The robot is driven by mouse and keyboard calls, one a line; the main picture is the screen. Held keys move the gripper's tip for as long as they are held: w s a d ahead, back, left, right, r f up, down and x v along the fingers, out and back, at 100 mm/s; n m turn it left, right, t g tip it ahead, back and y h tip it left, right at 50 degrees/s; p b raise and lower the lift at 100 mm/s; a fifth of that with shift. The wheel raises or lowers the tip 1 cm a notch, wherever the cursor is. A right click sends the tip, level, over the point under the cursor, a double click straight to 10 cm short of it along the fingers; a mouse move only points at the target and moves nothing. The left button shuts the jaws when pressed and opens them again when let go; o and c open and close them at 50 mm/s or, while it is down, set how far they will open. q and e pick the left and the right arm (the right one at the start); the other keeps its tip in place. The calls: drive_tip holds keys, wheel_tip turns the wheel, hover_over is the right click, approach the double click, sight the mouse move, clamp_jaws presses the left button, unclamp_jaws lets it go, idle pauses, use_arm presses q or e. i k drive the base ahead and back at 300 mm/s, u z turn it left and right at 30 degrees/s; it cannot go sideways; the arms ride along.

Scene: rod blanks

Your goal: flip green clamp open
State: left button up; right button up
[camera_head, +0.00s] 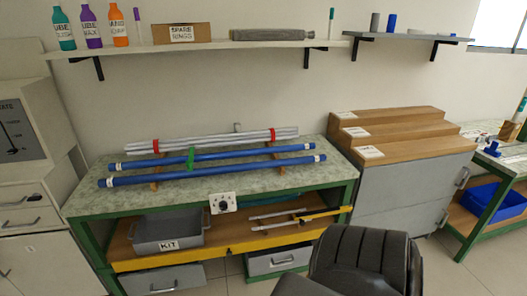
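The green clamp (191,158) is a small upright piece at the blue rods on the workbench, left of the middle. It sits at the upper blue rod (240,153), and its lower end reaches towards the front blue rod (230,172). It is too small to tell whether its latch is open or shut. Behind it lies a bundle of silver rods (215,140) with a red clamp (156,146) near the left end and another red clamp (272,134) near the right end. Neither of my grippers is in view.
The workbench (100,205) has a speckled top with bare room in front of the rods. Wooden steps (400,125) stand at the right. A grey KIT bin (168,232) is on the shelf below. A black ribbed shape (365,262) blocks the bottom foreground.

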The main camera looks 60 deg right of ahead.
sight(189, 163)
drive_tip(key=z, duration=1.35)
drive_tip(key=k, duration=0.65)
drive_tip(key=z, duration=0.45)
drive_tip(key=i, duration=0.5)
drive_tip(key=z, duration=0.55)
drive_tip(key=i, duration=0.7)
drive_tip(key=u, duration=0.1)
